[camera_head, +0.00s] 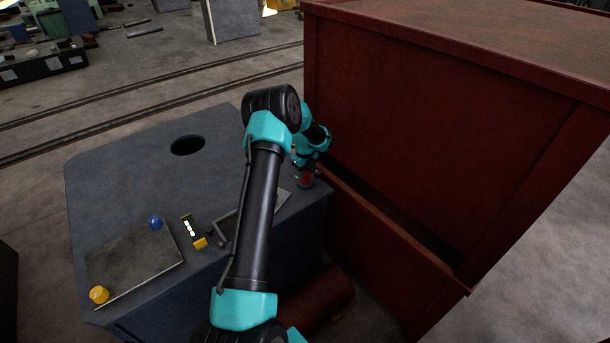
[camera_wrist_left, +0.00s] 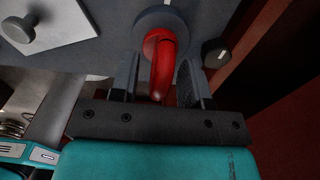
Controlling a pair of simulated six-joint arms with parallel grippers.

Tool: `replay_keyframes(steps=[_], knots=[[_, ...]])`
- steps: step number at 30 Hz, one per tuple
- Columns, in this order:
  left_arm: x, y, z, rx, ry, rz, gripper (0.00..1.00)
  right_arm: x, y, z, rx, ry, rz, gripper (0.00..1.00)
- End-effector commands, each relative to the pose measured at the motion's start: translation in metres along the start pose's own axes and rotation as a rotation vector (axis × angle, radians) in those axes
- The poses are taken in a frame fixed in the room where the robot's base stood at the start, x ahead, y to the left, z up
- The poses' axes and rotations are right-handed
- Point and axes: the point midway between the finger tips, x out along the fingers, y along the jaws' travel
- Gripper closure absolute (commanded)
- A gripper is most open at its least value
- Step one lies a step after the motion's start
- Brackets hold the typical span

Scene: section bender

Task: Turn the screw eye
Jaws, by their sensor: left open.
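A red part, which looks like the screw eye (camera_wrist_left: 162,68), has a round base on the dark grey surface and a long piece pointing toward the wrist camera. My left gripper (camera_wrist_left: 158,74) is open, with one grey finger on each side of the red part. Gaps show between it and the fingers; I cannot tell whether they touch lower down. In the head view a small red part (camera_head: 305,179) shows at the right edge of the console, under my left wrist, and the fingers are hard to make out there. My right gripper is not in view.
A tall dark-red cabinet (camera_head: 440,150) stands close on the right. A black knob (camera_wrist_left: 215,53) sits beside the right finger.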

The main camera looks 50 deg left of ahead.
Motion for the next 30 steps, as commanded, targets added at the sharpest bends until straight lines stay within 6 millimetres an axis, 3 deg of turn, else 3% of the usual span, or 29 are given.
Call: replay_keyframes(steps=[5, 14, 27, 30], knots=[[0.015, 0.000, 0.000, 0.000, 0.000, -0.001, 0.57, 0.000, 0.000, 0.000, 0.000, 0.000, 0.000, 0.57], [0.017, 0.000, 0.000, 0.000, -0.001, -0.001, 0.57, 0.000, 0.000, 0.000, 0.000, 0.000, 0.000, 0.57], [0.017, 0.000, 0.000, 0.000, -0.001, -0.001, 0.98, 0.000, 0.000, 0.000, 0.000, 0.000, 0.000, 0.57], [0.017, 0.000, 0.000, 0.000, -0.001, -0.001, 1.00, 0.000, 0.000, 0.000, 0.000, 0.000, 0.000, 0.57]])
